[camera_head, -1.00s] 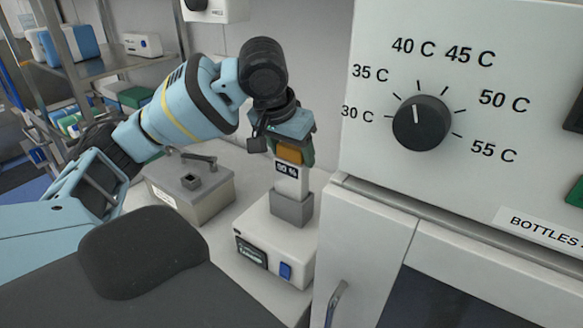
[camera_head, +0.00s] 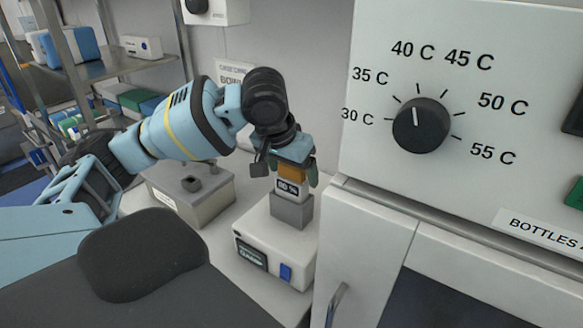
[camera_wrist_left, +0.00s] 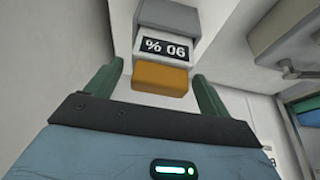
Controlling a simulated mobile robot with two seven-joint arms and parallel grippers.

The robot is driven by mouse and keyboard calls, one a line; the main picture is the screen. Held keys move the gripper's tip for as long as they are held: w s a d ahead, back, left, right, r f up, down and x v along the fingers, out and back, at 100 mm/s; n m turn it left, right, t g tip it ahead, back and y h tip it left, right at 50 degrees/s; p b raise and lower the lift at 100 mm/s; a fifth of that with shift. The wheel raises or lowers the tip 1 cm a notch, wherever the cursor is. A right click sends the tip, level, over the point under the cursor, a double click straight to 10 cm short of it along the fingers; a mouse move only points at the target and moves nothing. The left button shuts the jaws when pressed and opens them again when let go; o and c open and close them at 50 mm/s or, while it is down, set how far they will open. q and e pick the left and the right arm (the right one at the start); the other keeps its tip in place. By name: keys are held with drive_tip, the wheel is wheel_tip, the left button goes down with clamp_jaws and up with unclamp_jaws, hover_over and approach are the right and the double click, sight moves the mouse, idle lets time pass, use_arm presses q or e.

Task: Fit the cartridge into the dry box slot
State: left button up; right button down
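The cartridge (camera_head: 289,186), white with an orange top and a "90 %" label, stands upright in the grey slot (camera_head: 292,210) on top of the white dry box (camera_head: 272,245). Its lower part is hidden inside the slot. My left gripper (camera_head: 290,174) is just above, with its green fingers either side of the orange top. In the left wrist view the cartridge (camera_wrist_left: 163,60) lies between the fingers of the left gripper (camera_wrist_left: 156,72), with a gap on each side, so the gripper looks open. My right gripper is in neither view.
A large white cabinet (camera_head: 365,245) with a temperature dial (camera_head: 421,125) stands close on the right. A grey metal box (camera_head: 190,192) stands to the left of the dry box. A shelf (camera_head: 95,68) with several boxes is at the back left.

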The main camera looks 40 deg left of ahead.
use_arm(q)
drive_tip(key=shift+o, duration=0.2)
drive_tip(key=shift+r, duration=0.1)
drive_tip(key=v, duration=1.2)
drive_tip(key=shift+d, duration=0.1)
idle(0.3)
